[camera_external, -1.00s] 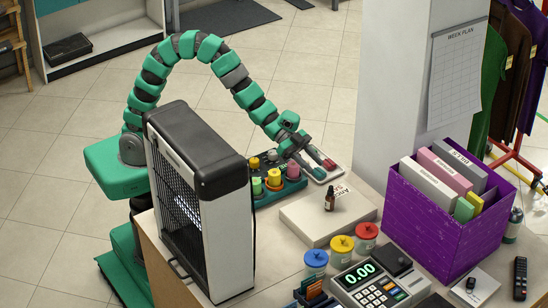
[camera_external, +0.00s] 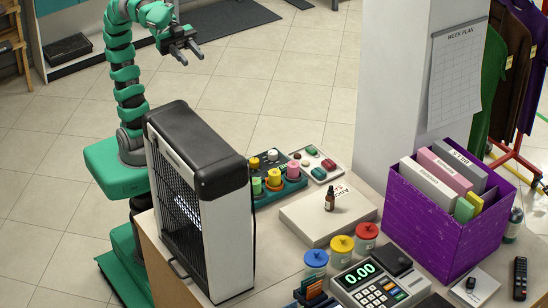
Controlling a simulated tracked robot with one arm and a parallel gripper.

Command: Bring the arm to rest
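My gripper (camera_external: 192,48) is in the upper left of the view, high above the floor and left of the counter. Its two dark fingers are apart, with nothing between them. My green arm (camera_external: 122,70) rises nearly straight from its base and bends over at the top, so the gripper points to the right and a little down. The gripper touches nothing.
The counter holds a black and white heater-like unit (camera_external: 205,215), a thread rack (camera_external: 272,178), a small tray (camera_external: 330,172), a white box (camera_external: 310,222), a brown bottle (camera_external: 330,198), lidded jars (camera_external: 341,252), a register (camera_external: 368,288) and a purple crate (camera_external: 450,225). A pillar (camera_external: 395,70) stands behind. Open floor surrounds my gripper.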

